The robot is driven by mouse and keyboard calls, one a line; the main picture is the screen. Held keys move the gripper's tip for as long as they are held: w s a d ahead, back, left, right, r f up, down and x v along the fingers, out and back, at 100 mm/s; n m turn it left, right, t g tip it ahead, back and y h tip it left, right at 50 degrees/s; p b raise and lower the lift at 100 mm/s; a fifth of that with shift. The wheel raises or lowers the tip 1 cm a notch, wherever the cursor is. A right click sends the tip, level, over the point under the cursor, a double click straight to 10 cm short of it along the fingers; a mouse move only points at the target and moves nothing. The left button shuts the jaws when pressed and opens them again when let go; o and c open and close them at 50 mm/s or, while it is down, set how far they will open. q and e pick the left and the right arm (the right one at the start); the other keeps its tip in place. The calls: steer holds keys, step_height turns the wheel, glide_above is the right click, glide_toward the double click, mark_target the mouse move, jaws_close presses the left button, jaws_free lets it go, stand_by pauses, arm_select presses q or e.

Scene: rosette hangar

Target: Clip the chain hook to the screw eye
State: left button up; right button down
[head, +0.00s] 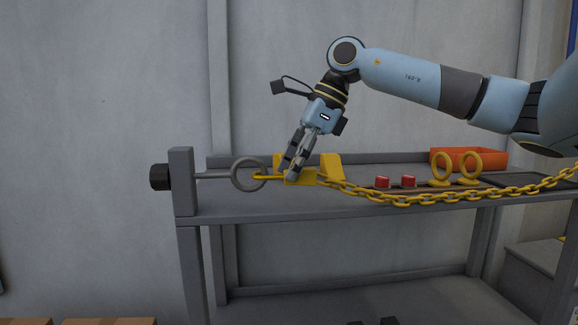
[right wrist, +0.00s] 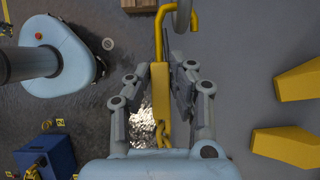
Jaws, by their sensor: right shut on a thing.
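The grey screw eye (head: 249,174) sticks out from the post at the bench's left end. The yellow chain hook (head: 301,178) is in my right gripper (head: 289,173), which is shut on its shank. The hook's curved end points left and overlaps the ring in the head view. In the right wrist view, the hook (right wrist: 159,90) lies between the fingers (right wrist: 160,95), and part of the screw eye (right wrist: 183,14) shows inside its bend. I cannot tell whether the tip passes through the ring. The yellow chain (head: 430,199) runs right from the hook. My left gripper is not in view.
Yellow wedge blocks (head: 331,166) stand on the grey bench (head: 260,208) close behind the gripper. Farther right are red pieces (head: 409,181), upright yellow rings (head: 471,166) and an orange tray (head: 495,158). A blue box (right wrist: 45,157) stands on the floor.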

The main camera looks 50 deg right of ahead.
steer(key=shift+s+d, duration=0.1)
steer(key=c, duration=1.1)
jaws_free()
